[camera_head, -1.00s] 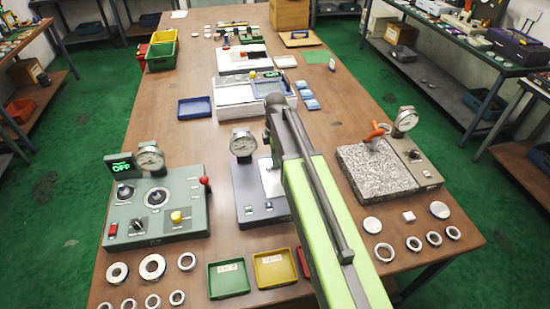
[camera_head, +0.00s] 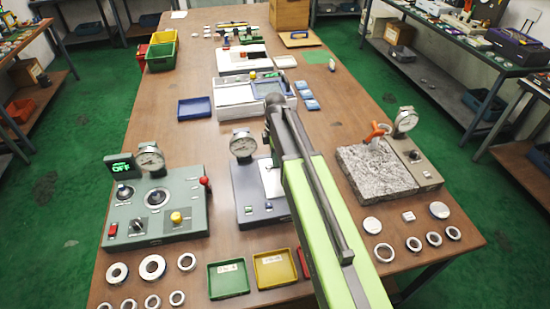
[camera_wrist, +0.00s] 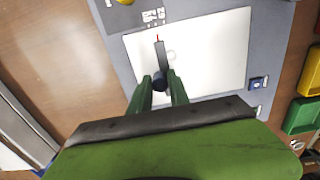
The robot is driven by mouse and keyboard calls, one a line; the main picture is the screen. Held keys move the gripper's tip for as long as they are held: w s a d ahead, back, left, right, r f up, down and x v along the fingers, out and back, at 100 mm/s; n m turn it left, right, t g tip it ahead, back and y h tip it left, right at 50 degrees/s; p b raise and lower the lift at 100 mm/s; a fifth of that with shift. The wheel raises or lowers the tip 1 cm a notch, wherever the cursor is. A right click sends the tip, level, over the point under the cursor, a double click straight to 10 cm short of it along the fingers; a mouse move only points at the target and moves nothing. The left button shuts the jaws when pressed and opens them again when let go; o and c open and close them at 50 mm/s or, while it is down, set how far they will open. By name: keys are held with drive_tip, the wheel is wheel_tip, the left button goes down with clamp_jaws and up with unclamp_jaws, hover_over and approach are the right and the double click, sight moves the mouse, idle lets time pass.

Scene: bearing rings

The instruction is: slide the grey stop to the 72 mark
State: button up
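The blue-grey gauge unit (camera_head: 262,214) stands on the bench, with a white plate (camera_wrist: 205,55) on its top. In the wrist view, a narrow grey piece (camera_wrist: 163,55) with a dark round knob (camera_wrist: 160,81) lies over the plate; it looks like the grey stop. A thin red line shows at its far end, just below small printed marks too blurred to read. My gripper (camera_wrist: 160,79) has its two green fingers on either side of the knob. I cannot tell whether they press on it. In the head view my arm hides the gripper and stop.
A dial gauge (camera_head: 243,143) rises at the unit's back. A green control box (camera_head: 155,208) stands to the left and a speckled stone plate (camera_head: 375,170) to the right. Green (camera_head: 229,280) and yellow (camera_head: 274,270) trays and several metal rings lie in front.

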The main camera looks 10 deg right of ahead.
drive_tip(key=o, duration=0.3)
wheel_tip(320, 180, up, 18)
drive_tip(key=p, duration=1.7)
drive_tip(key=shift+f, duration=0.25)
